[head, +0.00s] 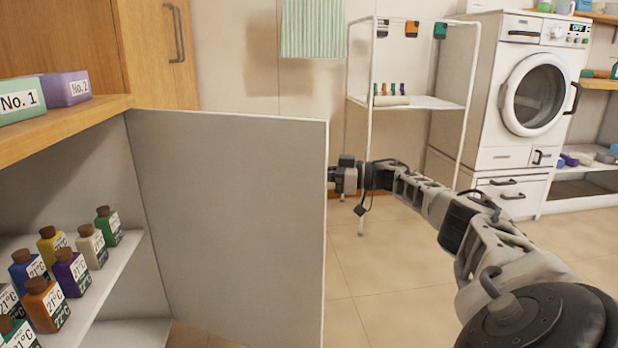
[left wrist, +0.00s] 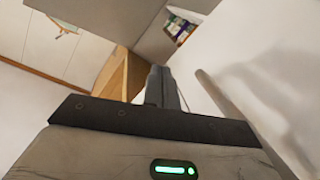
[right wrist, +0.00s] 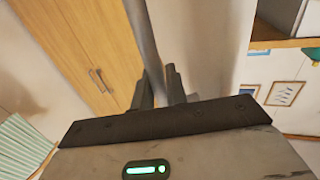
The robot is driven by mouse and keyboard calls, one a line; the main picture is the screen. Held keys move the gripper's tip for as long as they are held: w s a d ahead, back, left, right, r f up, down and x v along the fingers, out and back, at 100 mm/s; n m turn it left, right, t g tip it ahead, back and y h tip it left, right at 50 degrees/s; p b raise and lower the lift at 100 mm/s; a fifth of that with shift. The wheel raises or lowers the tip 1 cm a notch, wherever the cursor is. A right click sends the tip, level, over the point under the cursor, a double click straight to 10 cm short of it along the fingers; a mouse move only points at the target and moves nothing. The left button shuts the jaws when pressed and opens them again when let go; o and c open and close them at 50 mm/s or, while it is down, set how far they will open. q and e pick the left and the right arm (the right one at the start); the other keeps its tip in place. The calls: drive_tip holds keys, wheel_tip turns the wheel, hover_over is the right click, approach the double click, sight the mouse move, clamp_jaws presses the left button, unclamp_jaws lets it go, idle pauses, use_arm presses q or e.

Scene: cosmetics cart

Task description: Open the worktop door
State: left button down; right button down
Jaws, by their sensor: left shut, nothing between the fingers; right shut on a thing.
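The worktop door (head: 235,215) stands swung wide open in the head view, its grey inner face towards me and the shelves at left exposed. My right gripper (right wrist: 158,76) is shut on the door handle (right wrist: 141,32), a grey bar running between its fingers in the right wrist view. In the head view my right arm reaches to the door's free edge, and the fingers and handle are hidden behind the panel. My left gripper (left wrist: 162,72) is shut and empty in the left wrist view, near a pale panel with a bar handle (left wrist: 228,108). It is outside the head view.
Several small bottles (head: 72,272) stand on a shelf (head: 105,290) inside the cupboard. Boxes (head: 66,88) lie on the wooden worktop (head: 112,104) above. A white rack (head: 408,102) and a washing machine (head: 538,95) stand at the back. Tiled floor (head: 385,270) lies clear beyond the door.

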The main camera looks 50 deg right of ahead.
drive_tip(key=shift+s+d, duration=0.15)
drive_tip(key=shift+d, duration=0.05)
drive_tip(key=c, duration=1.8)
unclamp_jaws()
drive_tip(key=shift+s+d, duration=0.1)
use_arm(q)
drive_tip(key=shift+d, duration=0.1)
use_arm(e)
drive_tip(key=shift+o, duration=0.2)
